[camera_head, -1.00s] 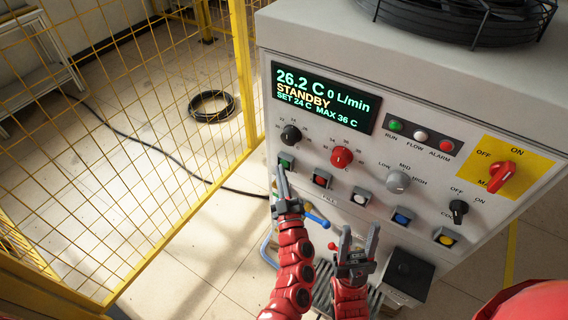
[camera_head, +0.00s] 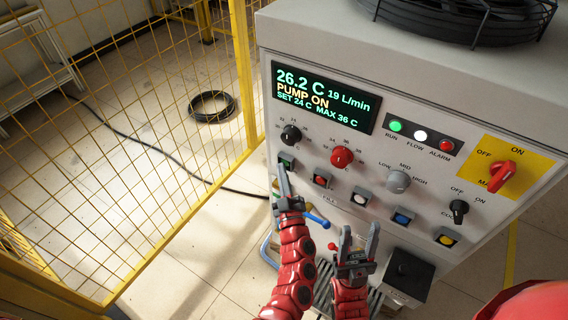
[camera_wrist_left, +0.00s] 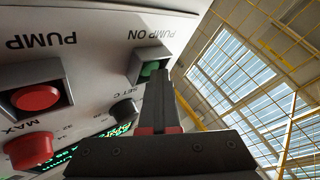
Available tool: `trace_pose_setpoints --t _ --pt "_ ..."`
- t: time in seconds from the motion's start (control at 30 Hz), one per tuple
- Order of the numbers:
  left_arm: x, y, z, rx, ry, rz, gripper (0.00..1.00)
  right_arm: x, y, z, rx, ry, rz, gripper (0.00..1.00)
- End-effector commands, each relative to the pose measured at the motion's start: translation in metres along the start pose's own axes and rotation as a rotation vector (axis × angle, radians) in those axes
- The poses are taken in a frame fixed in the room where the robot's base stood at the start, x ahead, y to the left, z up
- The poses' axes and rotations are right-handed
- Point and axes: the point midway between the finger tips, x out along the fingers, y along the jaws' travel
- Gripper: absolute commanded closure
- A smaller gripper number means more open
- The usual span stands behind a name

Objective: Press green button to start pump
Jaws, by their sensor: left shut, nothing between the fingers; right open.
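The green button (camera_head: 287,162) sits in a square housing at the left of the panel, below a black knob. In the left wrist view the green button (camera_wrist_left: 152,68) shows beside the "PUMP ON" label, partly hidden by my fingers. My left gripper (camera_head: 282,170) is shut and empty, its tips at the green button's housing. I cannot tell whether the tips still touch the button. The display (camera_head: 322,97) reads PUMP ON, 26.2 C and 19 L/min. The RUN lamp (camera_head: 396,126) and FLOW lamp (camera_head: 420,134) are lit.
A red button (camera_head: 321,180) sits right of the green one, with white, blue and yellow buttons further along. A red knob (camera_head: 341,156) and a red main switch (camera_head: 500,176) stick out. A yellow mesh fence (camera_head: 120,130) stands to the left.

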Motion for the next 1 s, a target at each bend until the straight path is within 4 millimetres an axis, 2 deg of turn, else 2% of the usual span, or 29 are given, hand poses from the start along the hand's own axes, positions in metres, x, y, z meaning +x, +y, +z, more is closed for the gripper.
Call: trace_pose_setpoints --t 0.4,0.77,1.0 --pt "-0.012 -0.008 -0.008 0.001 -0.002 0.002 1.0 0.005 0.0 -0.001 0.0 0.0 0.0 0.5" --pt "-0.014 -0.009 -0.009 0.0 -0.001 0.001 1.0 0.005 0.0 -0.001 0.0 0.0 0.0 0.5" --pt "-0.027 -0.019 -0.02 0.0 -0.001 0.0 1.0 0.011 0.001 -0.002 0.0 0.0 0.0 0.5"
